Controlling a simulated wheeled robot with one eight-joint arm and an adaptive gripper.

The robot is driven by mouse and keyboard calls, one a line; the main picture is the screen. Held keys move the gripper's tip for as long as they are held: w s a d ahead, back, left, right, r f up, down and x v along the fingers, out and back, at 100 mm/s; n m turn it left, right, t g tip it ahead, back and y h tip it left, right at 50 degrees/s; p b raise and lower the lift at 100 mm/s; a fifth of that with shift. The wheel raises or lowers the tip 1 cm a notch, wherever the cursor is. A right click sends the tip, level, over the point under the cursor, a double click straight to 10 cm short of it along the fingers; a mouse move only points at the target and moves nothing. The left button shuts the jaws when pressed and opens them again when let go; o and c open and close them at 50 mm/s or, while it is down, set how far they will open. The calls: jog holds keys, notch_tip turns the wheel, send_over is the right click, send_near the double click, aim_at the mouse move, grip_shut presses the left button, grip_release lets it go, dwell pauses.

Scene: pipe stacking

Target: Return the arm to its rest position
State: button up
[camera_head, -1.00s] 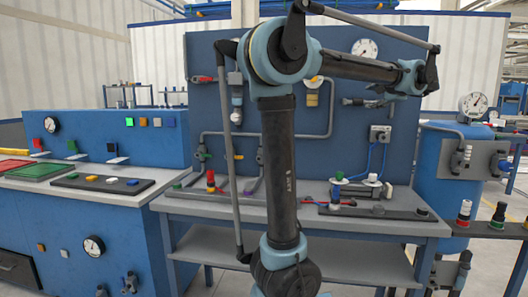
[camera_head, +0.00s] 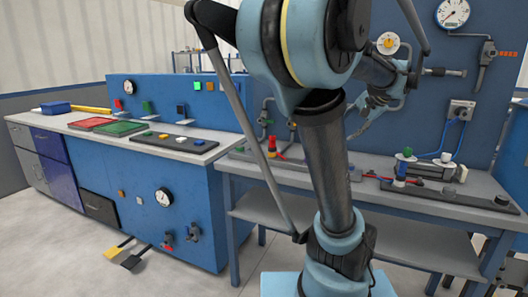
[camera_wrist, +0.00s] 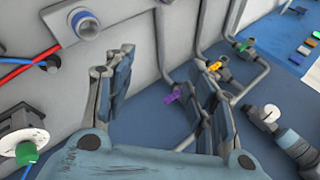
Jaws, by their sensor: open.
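My gripper (camera_wrist: 160,90) is open in the wrist view, its two dark finger pairs spread apart with nothing between them. In the camera_head view my gripper (camera_head: 362,122) shows small beside my raised arm, in front of the blue panel (camera_head: 470,70) and above the bench (camera_head: 405,185). My blue and black arm stands upright in the middle of that view, bent at the large upper joint, and hides part of the bench and panel. Grey pipes (camera_wrist: 197,32) and a purple valve handle (camera_wrist: 173,96) lie beyond the fingers in the wrist view.
A blue cabinet (camera_head: 140,190) with coloured buttons and trays stands at the left. A base with a green-capped pipe stack (camera_head: 403,165) sits on the bench. Clear floor (camera_head: 60,245) shows at lower left.

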jog(key=s+a+f+n+g+h, duration=0.1)
jog(key=s+a+f+n+g, duration=0.3)
jog(key=s+a+f, duration=0.7)
jog(key=s+f+n+g+h, duration=0.1)
jog(key=s+f+n+h, duration=0.2)
jog(key=s+f+n, duration=0.3)
jog(key=s+f, duration=0.3)
jog(key=f, duration=0.4)
jog(key=shift+s+a+f, duration=0.15)
jog(key=shift+a+f, duration=0.05)
jog(key=shift+a, duration=0.2)
